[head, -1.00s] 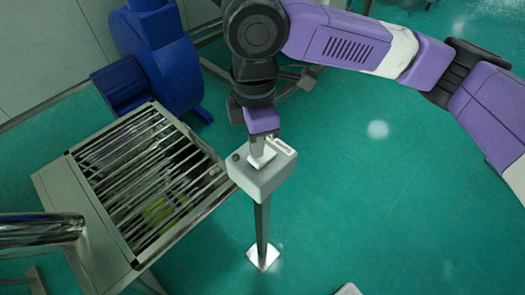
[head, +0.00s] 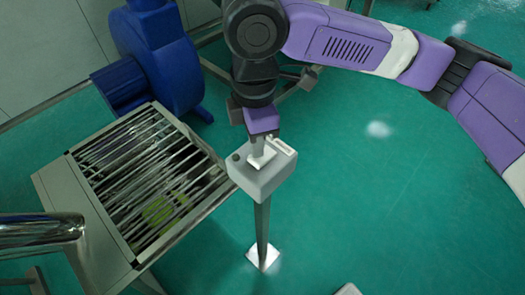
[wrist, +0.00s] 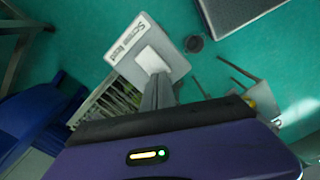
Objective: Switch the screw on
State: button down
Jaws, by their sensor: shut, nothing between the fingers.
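A grey control box (head: 258,184) stands on a thin post above the green floor. Its top bears a label strip (head: 281,146), a small dark round knob (head: 236,157) and a pale square piece (head: 262,158). My gripper (head: 257,150) points down at the box top, its shut, empty fingertips at or just over the pale piece; I cannot tell whether they touch. In the wrist view the box (wrist: 172,48) lies beyond the fingers, with the pale piece (wrist: 152,60) at their tips.
Left of the box is a grey metal sieve frame (head: 58,190) with shiny bars and something yellow-green below. A blue motor housing (head: 160,55) stands behind it. A shiny metal pipe (head: 40,230) enters at the lower left.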

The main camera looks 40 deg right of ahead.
jog(key=shift+f+b, duration=0.6)
jog(key=shift+f, duration=0.4)
dwell(0.8)
notch_tip(320, 180, up, 7)
jog(key=p, duration=0.6)
jog(key=shift+p, duration=0.4)
jog(key=shift+a, duration=0.1)
